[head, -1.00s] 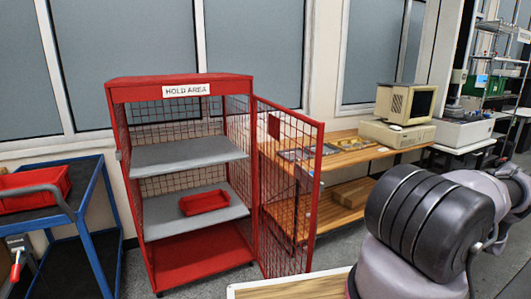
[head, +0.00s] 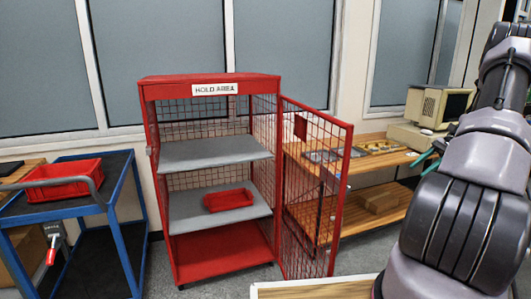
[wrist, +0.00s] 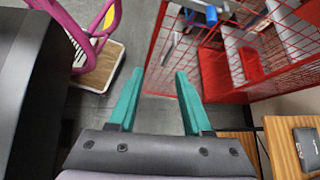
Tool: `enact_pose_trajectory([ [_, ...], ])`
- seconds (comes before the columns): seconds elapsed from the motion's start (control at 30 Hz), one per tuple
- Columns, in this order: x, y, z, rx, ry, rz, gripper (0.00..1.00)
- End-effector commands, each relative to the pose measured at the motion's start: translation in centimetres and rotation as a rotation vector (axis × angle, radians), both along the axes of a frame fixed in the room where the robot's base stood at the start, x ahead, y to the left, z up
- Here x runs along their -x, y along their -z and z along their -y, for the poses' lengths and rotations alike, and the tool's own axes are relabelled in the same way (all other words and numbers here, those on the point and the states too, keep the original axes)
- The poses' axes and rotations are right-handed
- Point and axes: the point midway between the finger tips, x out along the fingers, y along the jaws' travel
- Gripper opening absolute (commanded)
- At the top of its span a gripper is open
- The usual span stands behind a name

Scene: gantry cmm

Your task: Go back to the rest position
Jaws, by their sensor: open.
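My gripper (wrist: 158,88) has its two teal fingers spread apart with nothing between them in the wrist view. Grey floor shows beyond the fingertips. In the head view my arm is raised at the right, and only a bit of teal gripper (head: 424,157) shows beside it, in front of the wooden bench.
The red HOLD AREA cage (head: 208,79) stands with its mesh door (head: 318,190) swung open to the right. A red tray (head: 228,199) sits on its lower grey shelf. A blue cart (head: 130,195) with a red bin (head: 62,181) is left. The wooden bench (head: 375,157) is right.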

Motion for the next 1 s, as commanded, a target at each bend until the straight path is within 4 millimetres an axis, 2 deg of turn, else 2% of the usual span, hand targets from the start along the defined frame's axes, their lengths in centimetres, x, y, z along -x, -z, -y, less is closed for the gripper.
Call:
enact_pose_trajectory([
  [0.03,-0.5,-2.3,-1.8,0.054,-0.042,0.022,0.50],
  [0.1,-0.8,-4.9,-3.9,0.120,-0.089,0.050,0.50],
  [0.27,-0.7,-10.2,-9.1,0.268,-0.191,0.131,0.50],
  [0.47,1.0,-16.0,-15.5,0.436,-0.301,0.254,0.50],
  [0.7,5.0,-21.3,-22.5,0.615,-0.409,0.436,0.50],
  [1.0,12.0,-25.3,-29.5,0.788,-0.499,0.713,0.50],
])
